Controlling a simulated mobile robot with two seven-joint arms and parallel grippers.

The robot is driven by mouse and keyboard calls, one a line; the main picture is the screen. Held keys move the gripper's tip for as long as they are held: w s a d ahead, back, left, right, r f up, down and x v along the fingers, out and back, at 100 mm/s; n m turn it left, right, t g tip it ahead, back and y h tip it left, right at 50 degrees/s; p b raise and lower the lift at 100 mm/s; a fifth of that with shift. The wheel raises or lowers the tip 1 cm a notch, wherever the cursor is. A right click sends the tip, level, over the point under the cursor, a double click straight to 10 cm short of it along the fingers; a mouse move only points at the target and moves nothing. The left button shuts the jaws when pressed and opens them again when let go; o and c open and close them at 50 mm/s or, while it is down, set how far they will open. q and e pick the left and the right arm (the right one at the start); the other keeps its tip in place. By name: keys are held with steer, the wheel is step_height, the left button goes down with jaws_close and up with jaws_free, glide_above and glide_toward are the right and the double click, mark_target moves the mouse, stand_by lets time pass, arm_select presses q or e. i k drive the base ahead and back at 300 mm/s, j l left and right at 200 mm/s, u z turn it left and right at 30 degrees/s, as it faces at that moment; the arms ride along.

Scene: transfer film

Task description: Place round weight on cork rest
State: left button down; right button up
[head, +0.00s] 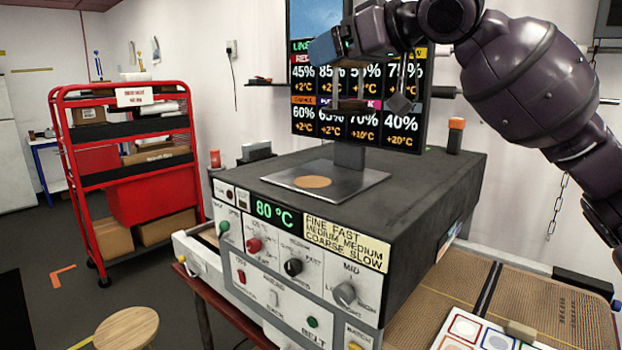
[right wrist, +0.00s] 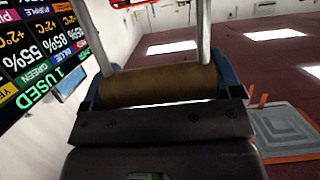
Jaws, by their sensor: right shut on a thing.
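My right gripper (head: 350,60) is up in front of the display screen, above the machine. It is shut on a brown cylindrical handle (right wrist: 158,90), which lies crosswise between the blue fingers in the right wrist view. Two grey metal bars run from the handle's ends. In the head view the held thing is dark and partly hidden by the gripper, so I cannot make out a round weight clearly. The round tan cork rest (head: 313,182) lies bare on a metal plate (head: 355,190) on the machine top, below the gripper and apart from it. My left gripper is not in view.
The machine (head: 430,185) has knobs and a green 80 °C readout on its front. The display screen (head: 410,120) stands behind the plate. A red cart (head: 150,190) is at the left and a wooden stool (head: 127,328) at the lower left.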

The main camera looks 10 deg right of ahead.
mark_target(312, 181)
steer(key=i, duration=0.85)
